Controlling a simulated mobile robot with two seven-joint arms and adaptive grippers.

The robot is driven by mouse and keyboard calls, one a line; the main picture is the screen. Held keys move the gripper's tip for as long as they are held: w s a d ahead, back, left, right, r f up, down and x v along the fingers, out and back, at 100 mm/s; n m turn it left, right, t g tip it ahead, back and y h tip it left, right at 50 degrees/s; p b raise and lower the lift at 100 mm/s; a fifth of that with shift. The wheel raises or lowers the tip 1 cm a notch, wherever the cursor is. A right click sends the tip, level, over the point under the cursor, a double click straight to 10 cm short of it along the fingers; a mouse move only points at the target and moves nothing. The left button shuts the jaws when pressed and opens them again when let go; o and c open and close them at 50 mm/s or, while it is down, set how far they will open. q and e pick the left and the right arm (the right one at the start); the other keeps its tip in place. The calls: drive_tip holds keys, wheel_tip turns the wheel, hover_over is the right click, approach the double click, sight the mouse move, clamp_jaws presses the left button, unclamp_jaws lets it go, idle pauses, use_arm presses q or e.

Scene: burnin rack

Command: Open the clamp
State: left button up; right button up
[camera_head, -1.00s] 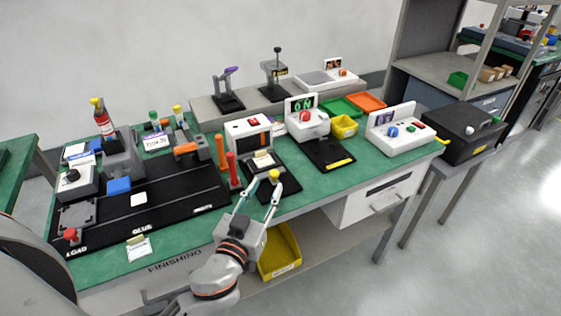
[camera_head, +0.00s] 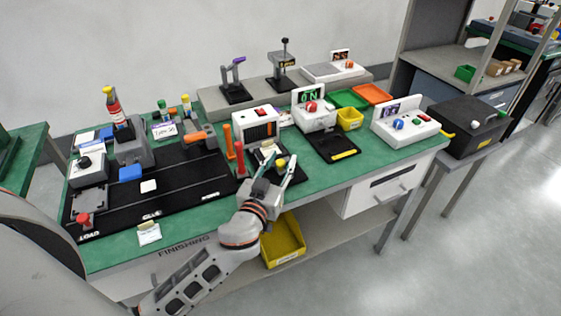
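My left gripper (camera_head: 281,158) reaches over the front edge of the green bench with its two fingers spread apart. A yellow knob (camera_head: 281,163) shows between the fingers, above a small black fixture plate (camera_head: 295,179) that the gripper partly covers. This looks like the clamp, but its arm and jaw are hidden. I cannot tell whether a finger touches the knob. A purple-handled toggle device (camera_head: 234,82) stands on the grey shelf at the back, away from the gripper. My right gripper is not in view.
An orange post (camera_head: 228,141) and a red post (camera_head: 240,158) stand close to the left of the gripper. A white boxed unit (camera_head: 256,123) stands behind it. A black plate (camera_head: 333,146) lies to the right. A yellow bin (camera_head: 284,242) sits below the bench edge.

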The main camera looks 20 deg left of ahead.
use_arm(q)
clamp_jaws()
drive_tip(key=shift+s+d, duration=0.15)
drive_tip(key=shift+d, duration=0.05)
drive_tip(key=s+d, duration=0.1)
drive_tip(key=s+d+b, duration=0.1)
drive_tip(key=shift+s+d, duration=0.1)
drive_tip(key=shift+d, duration=0.2)
drive_tip(key=shift+o, duration=0.8)
unclamp_jaws()
drive_tip(key=shift+o, duration=0.4)
drive_tip(key=shift+s, duration=0.1)
drive_tip(key=s, duration=1.2)
drive_tip(key=shift+d, duration=0.45)
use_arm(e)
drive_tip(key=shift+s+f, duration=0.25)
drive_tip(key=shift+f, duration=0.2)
